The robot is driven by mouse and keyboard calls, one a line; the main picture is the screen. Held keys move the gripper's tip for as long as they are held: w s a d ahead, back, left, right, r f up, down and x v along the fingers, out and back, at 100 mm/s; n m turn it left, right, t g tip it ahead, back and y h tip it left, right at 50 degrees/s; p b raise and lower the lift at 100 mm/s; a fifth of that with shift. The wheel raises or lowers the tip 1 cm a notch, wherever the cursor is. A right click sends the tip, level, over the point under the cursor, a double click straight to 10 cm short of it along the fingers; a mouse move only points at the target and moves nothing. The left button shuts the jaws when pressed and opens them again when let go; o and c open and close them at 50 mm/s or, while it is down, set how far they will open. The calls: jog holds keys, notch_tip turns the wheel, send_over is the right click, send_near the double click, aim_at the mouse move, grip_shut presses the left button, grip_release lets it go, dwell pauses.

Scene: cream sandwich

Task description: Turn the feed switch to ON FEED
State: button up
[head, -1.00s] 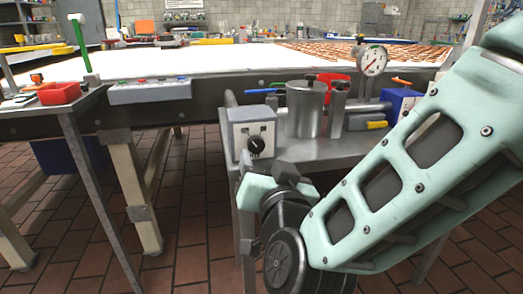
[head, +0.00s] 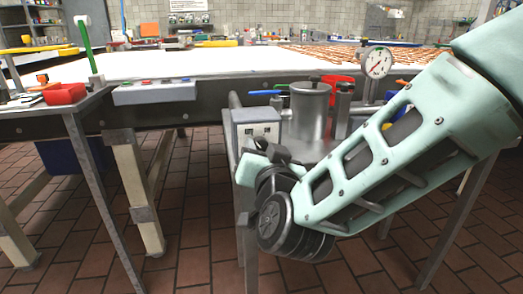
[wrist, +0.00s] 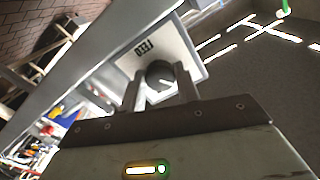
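The feed switch box (head: 256,127) is a grey-white box with a blue-grey top, on the front left corner of the metal side stand. In the head view my gripper (head: 262,152) covers the box's lower front and hides the knob.
A metal canister (head: 309,112) stands just right of the box, with a blue-handled valve (head: 266,92) behind. A pressure gauge (head: 376,62) rises farther right. The conveyor (head: 200,65) runs behind, with a button panel (head: 154,92) on its edge.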

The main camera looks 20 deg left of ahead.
jog(key=shift+f+m+b, duration=0.1)
jog(key=shift+m+b, duration=0.2)
jog(key=shift+b, duration=0.05)
jog(key=shift+m+b, duration=4.75)
jog(key=shift+m, duration=1.95)
jog(key=o, duration=1)
jog(key=shift+s, duration=0.1)
jog(key=p+v, duration=0.2)
jog(key=v, duration=1.5)
jog(key=shift+s+p, duration=0.2)
jog(key=shift+p, duration=0.15)
